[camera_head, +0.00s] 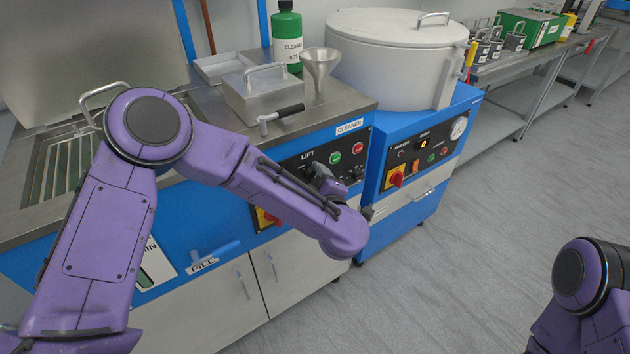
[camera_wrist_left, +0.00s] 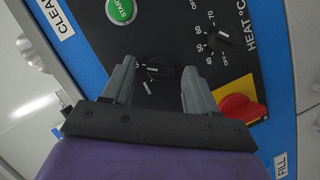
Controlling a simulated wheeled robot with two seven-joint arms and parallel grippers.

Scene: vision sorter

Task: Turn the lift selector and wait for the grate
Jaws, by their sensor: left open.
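The lift selector (camera_wrist_left: 158,72) is a small black knob on the dark control panel, seen in the left wrist view. My left gripper (camera_wrist_left: 157,77) is open, with one grey finger on each side of the knob. I cannot tell whether the fingers touch it. In the head view my purple left arm covers much of the panel below the LIFT label (camera_head: 307,157). The metal grate (camera_head: 66,165) shows at the far left inside the washer's tank, partly hidden by my arm. My right gripper is out of view; only part of that arm shows at lower right.
A heat knob (camera_wrist_left: 222,37), a red and yellow switch (camera_wrist_left: 238,107) and a green START button (camera_wrist_left: 120,10) surround the selector. On the worktop are a green cleaner bottle (camera_head: 287,37), funnel (camera_head: 320,65) and lidded metal box (camera_head: 262,98). Open floor lies right.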

